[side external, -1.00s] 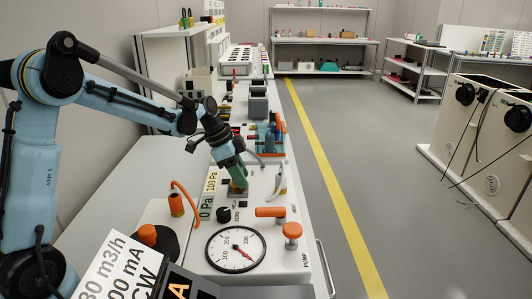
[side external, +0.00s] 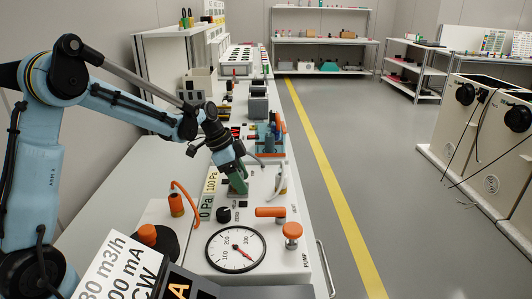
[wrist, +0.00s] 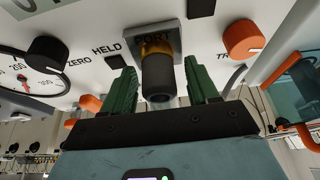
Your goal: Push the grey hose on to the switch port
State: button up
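The switch port (wrist: 158,30) is a brass-coloured fitting on a square grey plate, under a label reading PORT in the wrist view. A short dark grey cylinder, which looks like the grey hose's end (wrist: 158,75), sits in line with the brass, its open end towards me. My gripper (wrist: 160,90) has its two green fingers on either side of this cylinder, with a narrow gap showing at each side. It also shows in the side view (side external: 237,182), low over the panel, where its fingers hide the port. Whether the cylinder is fully seated cannot be told.
A round gauge (side external: 236,249), a black knob (side external: 224,214), an orange lever (side external: 270,212) and an orange pump knob (side external: 292,231) stand on the panel nearer the camera. A pale looped tube (side external: 283,180) lies right of my gripper.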

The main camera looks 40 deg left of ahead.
jog(key=shift+o, duration=0.5)
jog(key=v, duration=1.2)
jog(key=s+d+f+n+t+y, duration=0.3)
jog(key=s+d+f+n+t, duration=0.1)
jog(key=s+d+n, duration=0.5)
jog(key=s+d, duration=0.2)
jog(key=s, duration=0.2)
jog(key=shift+s, duration=0.25)
jog(key=shift+d+r, duration=0.1)
jog(key=shift+d, duration=0.05)
